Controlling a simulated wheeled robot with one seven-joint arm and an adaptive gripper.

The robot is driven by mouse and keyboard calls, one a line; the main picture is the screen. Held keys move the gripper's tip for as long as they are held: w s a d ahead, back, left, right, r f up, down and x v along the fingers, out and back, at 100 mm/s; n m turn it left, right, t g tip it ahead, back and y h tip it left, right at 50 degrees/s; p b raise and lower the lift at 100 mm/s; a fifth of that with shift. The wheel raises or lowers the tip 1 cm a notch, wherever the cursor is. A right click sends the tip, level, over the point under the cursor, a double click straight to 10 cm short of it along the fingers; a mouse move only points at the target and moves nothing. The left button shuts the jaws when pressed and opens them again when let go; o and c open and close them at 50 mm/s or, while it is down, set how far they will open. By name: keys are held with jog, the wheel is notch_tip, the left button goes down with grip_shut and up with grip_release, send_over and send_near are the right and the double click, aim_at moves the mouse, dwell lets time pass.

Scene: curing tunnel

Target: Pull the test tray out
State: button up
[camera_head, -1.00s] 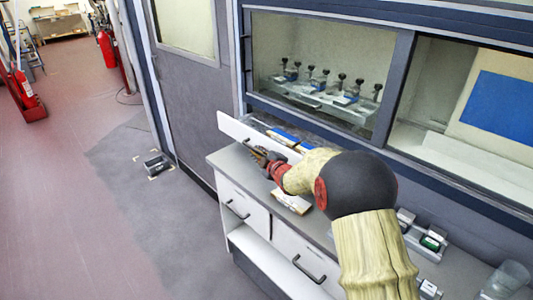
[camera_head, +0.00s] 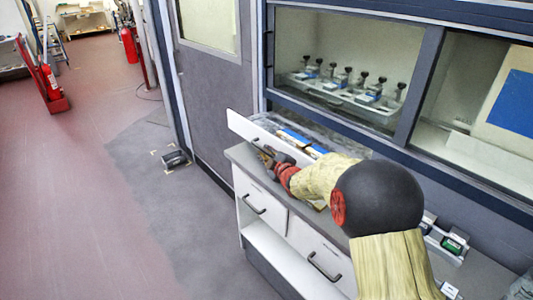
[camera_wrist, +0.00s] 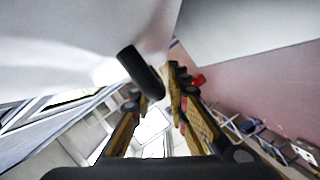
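The test tray's white front panel (camera_head: 262,135) stands out from the tunnel wall above the counter, with the tray open behind it and blue-topped pieces (camera_head: 296,138) inside. My gripper (camera_head: 269,154) is at the outer face of this panel, by its dark handle. In the wrist view the black bar handle (camera_wrist: 140,70) runs between the two yellow-brown fingertips of my gripper (camera_wrist: 154,88), which look closed around it. The exact contact is partly hidden. My forearm covers the right end of the panel.
A grey counter (camera_head: 245,158) over white drawers with black handles lies below the tray. A window (camera_head: 345,55) above shows several black-knobbed parts. Small devices (camera_head: 455,242) stand on the counter at right. The floor at left is mostly clear, with a small dark device (camera_head: 174,158).

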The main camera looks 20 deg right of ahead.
jog(key=shift+o, duration=1.3)
jog(key=shift+r, duration=0.1)
jog(key=v, duration=1.2)
jog(key=s+a+r+m+g+h, duration=0.1)
jog(key=s+r+m+g, duration=0.15)
jog(key=s, duration=0.45)
jog(key=s+a+r+m+g+h+p, duration=0.1)
jog(key=s+r+m+g, duration=0.1)
jog(key=s+m, duration=0.35)
jog(key=s+a+r+m+g, duration=0.1)
jog(key=s+a+r+g, duration=0.15)
jog(key=s, duration=0.65)
jog(key=s+a+m+g, duration=0.1)
jog(key=s+a, duration=0.1)
jog(key=s, duration=0.6)
jog(key=s+a+f+m+g+y, duration=0.1)
jog(key=s+a+m+g, duration=0.1)
jog(key=s, duration=0.6)
jog(key=shift+f+p, duration=0.35)
jog(key=shift+s+a, duration=0.1)
